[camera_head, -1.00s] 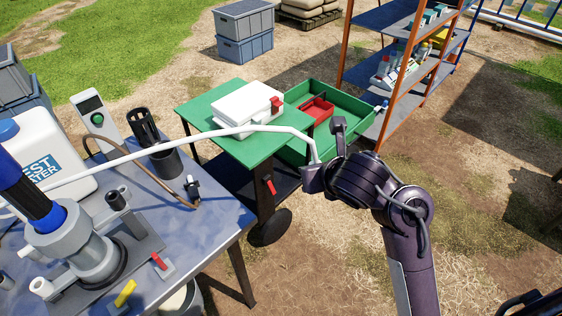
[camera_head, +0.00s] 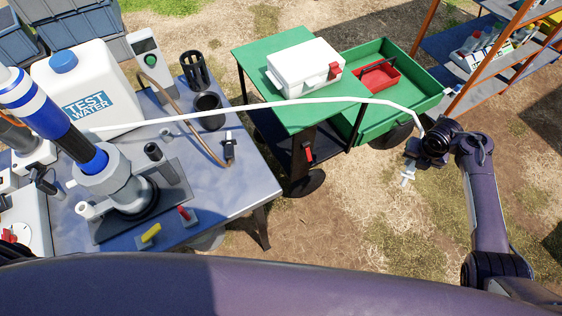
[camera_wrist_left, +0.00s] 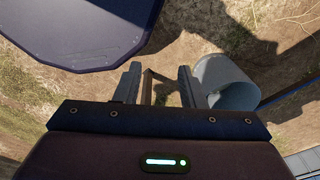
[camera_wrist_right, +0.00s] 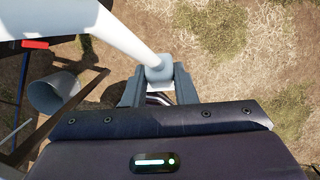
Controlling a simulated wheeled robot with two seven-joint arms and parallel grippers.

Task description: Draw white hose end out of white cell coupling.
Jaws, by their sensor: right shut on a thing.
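The white hose (camera_head: 270,103) arches from the left bench, over the green cart, to my right gripper (camera_head: 412,150). In the right wrist view my right gripper (camera_wrist_right: 158,85) is shut on the hose's collared end (camera_wrist_right: 158,68), in the air over bare ground. A pale fitting (camera_head: 407,178) hangs just below the fingers. On the bench, the grey flow cell (camera_head: 112,188) carries a short white stub (camera_head: 86,210); I cannot tell whether this is the white cell coupling. The hose's far end is hidden behind the blue-and-white tube (camera_head: 48,118). My left gripper (camera_wrist_left: 158,75) is open and empty.
A green cart (camera_head: 262,58) with a white case (camera_head: 305,68) and a green tray (camera_head: 425,88) stand behind the hose. A TEST WATER can (camera_head: 90,85) stands on the bench (camera_head: 245,180). A grey bucket (camera_wrist_left: 225,85) is on the ground. My arm crosses the foreground.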

